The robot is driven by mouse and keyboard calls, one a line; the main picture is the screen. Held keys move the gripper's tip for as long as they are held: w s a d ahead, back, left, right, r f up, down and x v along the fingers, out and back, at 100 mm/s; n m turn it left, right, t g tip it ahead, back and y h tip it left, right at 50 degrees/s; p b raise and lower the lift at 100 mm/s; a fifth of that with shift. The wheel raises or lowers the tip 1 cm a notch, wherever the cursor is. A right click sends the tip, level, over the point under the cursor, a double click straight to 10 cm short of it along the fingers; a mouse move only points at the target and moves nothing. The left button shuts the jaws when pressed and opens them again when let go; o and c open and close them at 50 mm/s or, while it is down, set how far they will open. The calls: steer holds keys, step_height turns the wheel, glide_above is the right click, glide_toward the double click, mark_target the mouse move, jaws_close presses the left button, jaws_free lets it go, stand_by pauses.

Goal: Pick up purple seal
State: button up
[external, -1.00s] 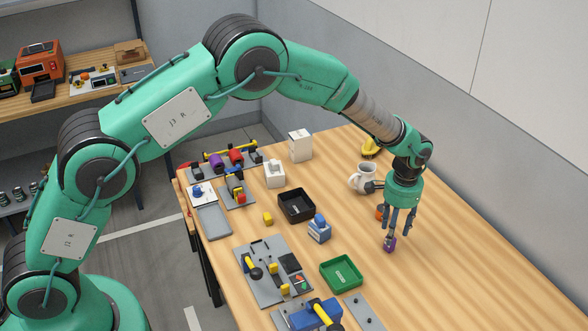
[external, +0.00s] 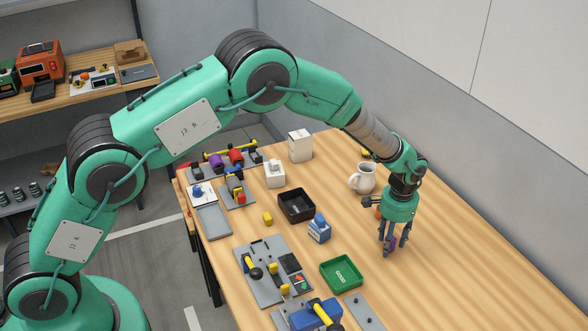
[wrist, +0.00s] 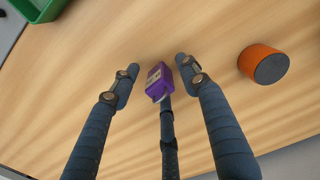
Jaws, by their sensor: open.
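The purple seal (wrist: 159,81) is a small purple block with a pale label, seen in the wrist view between the fingertips. It also shows in the external view (external: 392,244), partly hidden by my fingers. My gripper (external: 394,247) points down over the seal on the right part of the table. In the wrist view my gripper (wrist: 153,78) has its dark fingers spread apart, with gaps on both sides of the seal. A third finger lies below the seal in that picture. I cannot tell whether it touches the seal.
A green tray (external: 341,274) lies left of my gripper. A white mug (external: 363,178) stands behind it. The wooden table (external: 470,270) is bare to the right.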

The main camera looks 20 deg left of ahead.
stand_by(0.4)
steer(key=c, duration=1)
steer(key=shift+c, duration=0.2)
steer(key=shift+r, duration=0.1)
steer(key=shift+r, duration=0.75)
step_height(320, 180, up, 2)
steer(key=shift+r, duration=0.15)
steer(key=s+a, duration=0.3)
steer(key=s, duration=0.1)
steer(key=s+a, duration=0.4)
steer(key=s+a+r, duration=0.1)
steer(key=s+a, duration=0.2)
steer(key=s, duration=0.1)
steer(key=shift+a+p, duration=0.35)
steer(key=shift+p, duration=0.05)
